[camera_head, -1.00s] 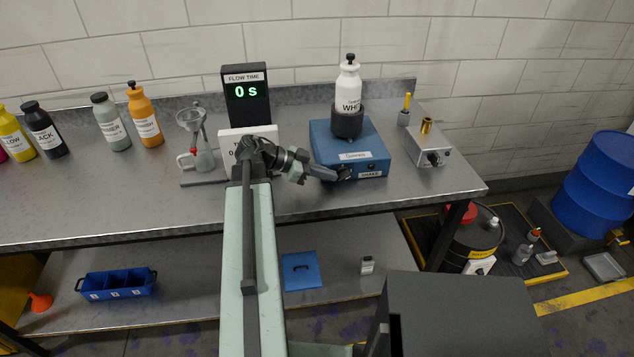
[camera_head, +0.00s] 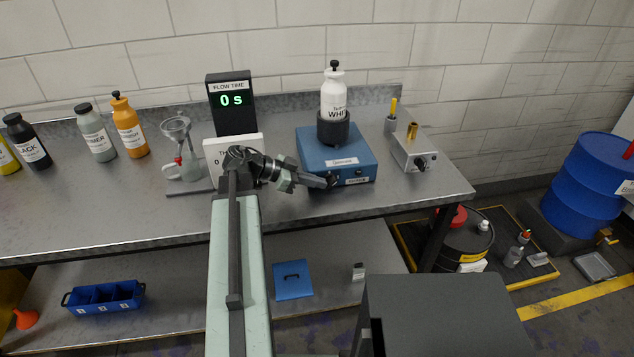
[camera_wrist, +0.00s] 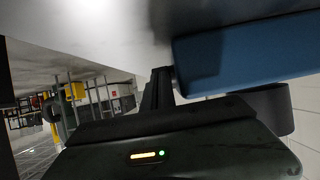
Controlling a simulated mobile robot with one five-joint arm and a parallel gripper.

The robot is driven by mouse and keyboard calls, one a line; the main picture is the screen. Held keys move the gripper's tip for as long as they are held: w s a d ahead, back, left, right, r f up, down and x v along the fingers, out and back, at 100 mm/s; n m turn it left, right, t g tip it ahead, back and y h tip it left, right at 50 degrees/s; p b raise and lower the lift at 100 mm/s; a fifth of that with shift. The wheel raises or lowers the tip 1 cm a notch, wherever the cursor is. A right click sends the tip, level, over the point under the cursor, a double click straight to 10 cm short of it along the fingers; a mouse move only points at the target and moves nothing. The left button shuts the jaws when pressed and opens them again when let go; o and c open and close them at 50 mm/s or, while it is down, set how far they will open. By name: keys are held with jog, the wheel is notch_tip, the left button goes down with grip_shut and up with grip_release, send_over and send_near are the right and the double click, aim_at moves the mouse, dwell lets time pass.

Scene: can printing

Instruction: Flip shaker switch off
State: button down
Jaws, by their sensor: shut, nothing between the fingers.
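The blue shaker (camera_head: 348,161) stands on the grey bench, with a white bottle (camera_head: 333,97) upright in the black holder (camera_head: 333,128) on its top. Its front face carries a small label at the right and a dark switch area at the left, mostly hidden by my gripper. My gripper (camera_head: 333,181) is shut and empty, its tip at the left part of the shaker's front face. I cannot tell whether it touches the switch. In the wrist view the shaker's blue side (camera_wrist: 245,55) lies close beside my gripper (camera_wrist: 162,75). The switch's position is hidden.
A flow time display (camera_head: 231,103) reading 0 s and a white sign (camera_head: 222,153) stand left of the shaker. A glass funnel stand (camera_head: 178,150) and several bottles are further left. A silver box (camera_head: 415,155) with a knob stands to the right.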

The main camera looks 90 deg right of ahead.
jog(key=shift+w+f+b, duration=0.15)
jog(key=shift+f+b, duration=0.15)
jog(key=shift+f+b, duration=0.3)
jog(key=shift+f, duration=0.05)
jog(key=shift+f+b, duration=0.4)
jog(key=shift+b, duration=0.05)
dwell(0.7)
dwell(0.5)
jog(key=shift+s+d+r+p, duration=0.15)
jog(key=shift+s+r+p, duration=0.25)
jog(key=shift+s, duration=0.25)
jog(key=p+v, duration=0.3)
jog(key=v, duration=0.4)
jog(key=shift+w, duration=0.7)
